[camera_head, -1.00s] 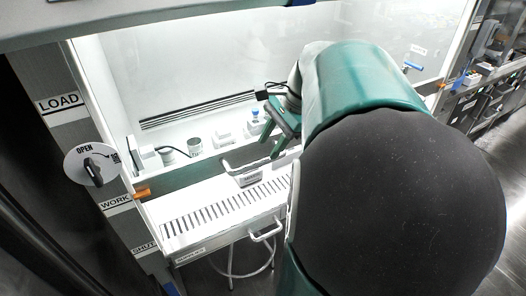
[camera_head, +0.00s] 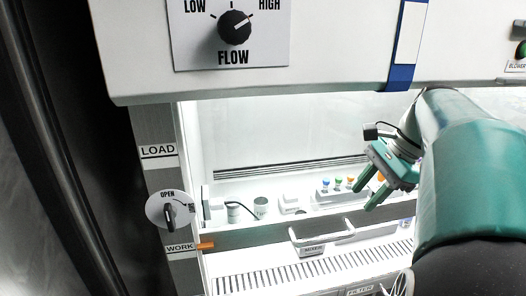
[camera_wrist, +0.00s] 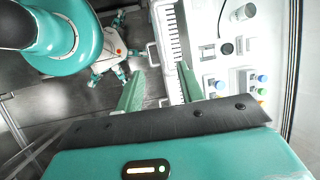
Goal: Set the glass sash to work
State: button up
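The glass sash (camera_head: 290,130) is a clear pane across the lit cabinet. Its grey bottom rail (camera_head: 262,238) carries a white bar handle (camera_head: 322,231). An orange pointer (camera_head: 205,245) at the rail's left end is beside the WORK label (camera_head: 180,248). The LOAD label (camera_head: 158,151) is higher on the left post. My gripper (camera_head: 368,198) is above and right of the handle, apart from it. In the wrist view my gripper (camera_wrist: 160,80) has its fingers spread with nothing between them. Which side of the glass the gripper is on is hard to tell.
A round OPEN dial (camera_head: 170,210) is on the left post, and a FLOW knob (camera_head: 235,27) is above. A slotted grille (camera_head: 300,273) runs along the front.

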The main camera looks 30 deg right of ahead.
jog(key=a+f+n+h, duration=0.1)
jog(key=a+f+n, duration=0.2)
jog(key=a+n, duration=0.4)
jog(key=a+f+n+t+h, duration=0.1)
jog(key=a+f+n, duration=0.3)
jog(key=a+n, duration=0.3)
jog(key=a+f+n+t+h, duration=0.1)
jog(key=a+f+n, duration=0.2)
jog(key=a, duration=1)
jog(key=n, duration=0.3)
jog(key=shift+a+f+n+h, duration=0.3)
jog(key=shift+a+n+h, duration=0.05)
jog(key=shift+n+h, duration=0.05)
jog(key=shift+d, duration=0.15)
